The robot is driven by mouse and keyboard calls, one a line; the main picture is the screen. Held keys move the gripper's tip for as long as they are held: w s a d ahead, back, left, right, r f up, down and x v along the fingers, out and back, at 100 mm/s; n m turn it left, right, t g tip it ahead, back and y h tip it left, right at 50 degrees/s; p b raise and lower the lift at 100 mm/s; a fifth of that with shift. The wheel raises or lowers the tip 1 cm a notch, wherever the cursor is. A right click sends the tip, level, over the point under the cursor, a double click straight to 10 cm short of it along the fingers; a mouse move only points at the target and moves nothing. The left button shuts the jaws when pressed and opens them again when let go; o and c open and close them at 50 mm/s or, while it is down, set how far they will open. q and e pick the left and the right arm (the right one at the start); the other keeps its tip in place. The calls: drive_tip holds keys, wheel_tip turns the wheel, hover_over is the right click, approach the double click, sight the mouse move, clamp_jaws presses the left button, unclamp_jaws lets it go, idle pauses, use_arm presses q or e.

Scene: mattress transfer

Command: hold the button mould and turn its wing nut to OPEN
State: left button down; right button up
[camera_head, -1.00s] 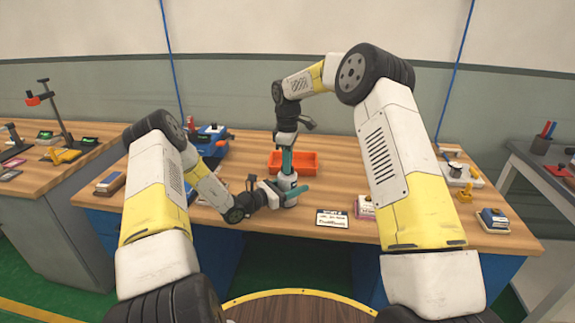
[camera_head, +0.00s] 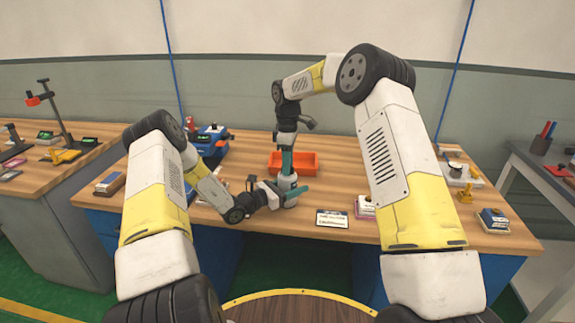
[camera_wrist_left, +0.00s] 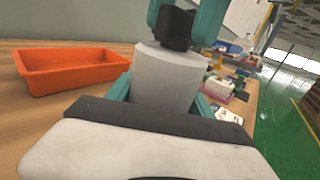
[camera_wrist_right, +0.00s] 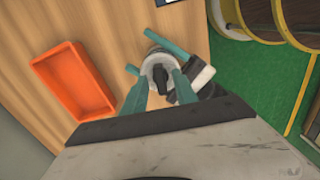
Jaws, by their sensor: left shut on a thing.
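The button mould is a short, pale cylinder (camera_wrist_left: 168,78) standing upright near the bench's front edge. A black wing nut (camera_wrist_right: 161,78) sits on its top. My left gripper (camera_head: 289,195) comes in low from the left and is shut on the mould's body, teal fingers on either side. My right gripper (camera_head: 287,168) points straight down over the mould. Its teal fingers (camera_wrist_right: 162,80) stand on either side of the wing nut; I cannot tell whether they press on it. The nut's OPEN marking is not readable.
An orange tray (camera_head: 306,163) lies just behind the mould. Blue equipment (camera_head: 210,140) stands at the back left, and small boxes (camera_head: 493,220) lie at the right. The bench between card and tray is mostly clear.

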use_arm(q)
drive_tip(key=shift+r, duration=0.1)
use_arm(e)
wheel_tip(320, 180, up, 12)
idle(0.5)
use_arm(q)
drive_tip(key=shift+c, duration=1.5)
unclamp_jaws()
